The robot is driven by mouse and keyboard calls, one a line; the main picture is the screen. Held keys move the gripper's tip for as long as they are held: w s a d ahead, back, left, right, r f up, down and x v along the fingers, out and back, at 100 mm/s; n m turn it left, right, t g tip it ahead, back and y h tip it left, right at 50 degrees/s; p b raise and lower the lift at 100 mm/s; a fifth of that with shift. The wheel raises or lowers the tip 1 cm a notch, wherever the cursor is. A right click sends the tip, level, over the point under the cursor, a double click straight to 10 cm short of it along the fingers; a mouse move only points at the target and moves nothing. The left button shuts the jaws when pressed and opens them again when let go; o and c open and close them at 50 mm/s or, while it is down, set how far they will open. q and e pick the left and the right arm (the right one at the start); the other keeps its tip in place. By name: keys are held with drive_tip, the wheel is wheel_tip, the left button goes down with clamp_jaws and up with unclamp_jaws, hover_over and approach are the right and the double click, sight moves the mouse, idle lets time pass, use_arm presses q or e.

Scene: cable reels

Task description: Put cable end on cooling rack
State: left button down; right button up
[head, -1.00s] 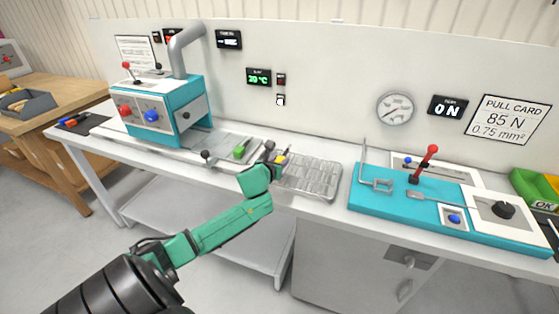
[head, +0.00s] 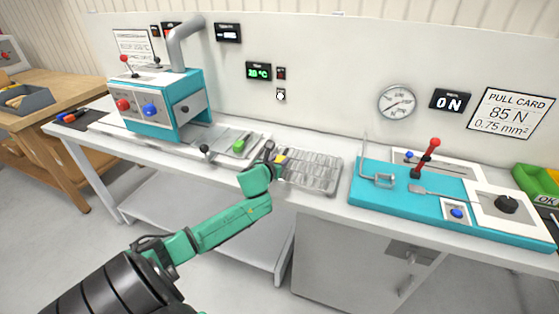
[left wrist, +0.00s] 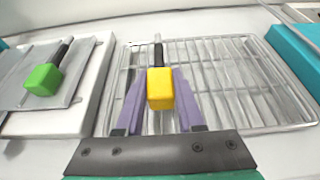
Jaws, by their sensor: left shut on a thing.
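The cooling rack (head: 322,176) is a silver wire grid on the white bench. It fills the middle and right of the left wrist view (left wrist: 250,85). My left gripper (left wrist: 159,105) is shut on a yellow block-shaped cable end (left wrist: 160,90) with a dark grey stem pointing away. The yellow end (head: 281,158) also shows small in the head view, over the rack's left part. Whether it touches the wires is unclear. A similar green cable end (left wrist: 43,80) lies on a grey plate left of the rack. My right gripper is not in view.
A teal machine with a pipe (head: 158,105) stands to the left. A teal pull-test station (head: 440,200) with a red lever stands close right of the rack. The wall (head: 330,80) rises behind the bench. The rack's right part looks empty.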

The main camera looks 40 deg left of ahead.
use_arm(q)
drive_tip(key=shift+f+b, duration=0.35)
drive_tip(key=shift+f, duration=0.25)
drive_tip(key=shift+c, duration=2.2)
unclamp_jaws()
drive_tip(key=shift+s, duration=0.1)
drive_tip(key=p+v, duration=0.1)
drive_tip(key=v, duration=1.3)
wheel_tip(320, 180, up, 11)
drive_tip(key=p, duration=1.3)
drive_tip(key=shift+r, duration=0.2)
drive_tip(key=shift+s+d+f, duration=0.1)
drive_tip(key=shift+s, duration=0.05)
